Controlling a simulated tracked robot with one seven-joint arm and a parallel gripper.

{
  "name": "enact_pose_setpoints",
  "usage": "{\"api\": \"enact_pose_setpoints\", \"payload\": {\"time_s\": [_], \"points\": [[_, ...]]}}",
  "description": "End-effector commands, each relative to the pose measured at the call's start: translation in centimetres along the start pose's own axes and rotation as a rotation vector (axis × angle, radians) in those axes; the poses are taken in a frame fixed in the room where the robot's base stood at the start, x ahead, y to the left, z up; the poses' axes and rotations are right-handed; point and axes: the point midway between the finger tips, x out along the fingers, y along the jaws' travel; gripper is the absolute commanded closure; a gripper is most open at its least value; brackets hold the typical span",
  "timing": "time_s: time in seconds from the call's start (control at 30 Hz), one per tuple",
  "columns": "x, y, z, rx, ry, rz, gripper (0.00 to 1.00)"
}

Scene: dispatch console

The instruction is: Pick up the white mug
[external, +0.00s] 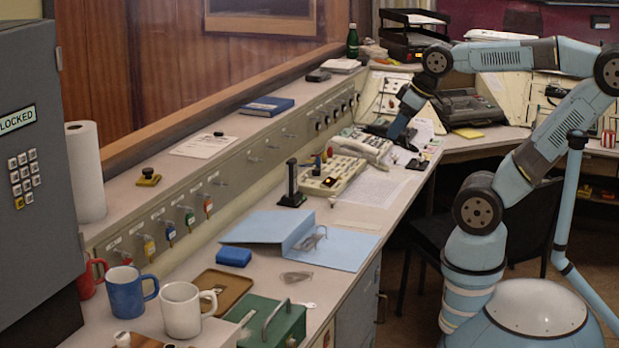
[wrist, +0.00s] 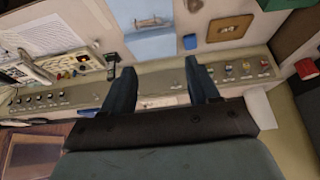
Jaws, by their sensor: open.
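The white mug (external: 182,312) stands upright on the desk at the lower left of the external view, its handle to the right. I cannot make it out in the wrist view. My gripper (external: 388,130) is far from it, above the desk by the telephone at the upper middle. In the wrist view my gripper (wrist: 160,72) has its two dark fingers spread apart, with nothing between them.
A blue mug (external: 127,293) stands left of the white mug, with a red mug (external: 90,278) behind. A brown tray (external: 222,287) and a green box (external: 270,322) are close on the right. A blue folder (external: 335,246) lies farther along. A grey locked cabinet (external: 40,190) stands left.

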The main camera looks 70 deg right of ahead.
Motion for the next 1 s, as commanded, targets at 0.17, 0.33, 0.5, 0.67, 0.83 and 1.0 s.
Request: {"api": "enact_pose_setpoints", "payload": {"time_s": [0.17, 0.33, 0.5, 0.67, 0.83, 1.0], "points": [[0.00, 0.00, -0.01, 0.000, 0.000, 0.000, 0.40], [-0.01, 0.00, -0.01, 0.000, 0.000, 0.000, 0.40], [-0.01, 0.00, -0.01, 0.000, 0.000, 0.000, 0.24], [-0.01, 0.00, -0.01, 0.000, 0.000, 0.000, 0.08], [-0.01, 0.00, -0.01, 0.000, 0.000, 0.000, 0.00], [0.03, -0.02, -0.08, -0.010, -0.005, 0.003, 0.00]]}}
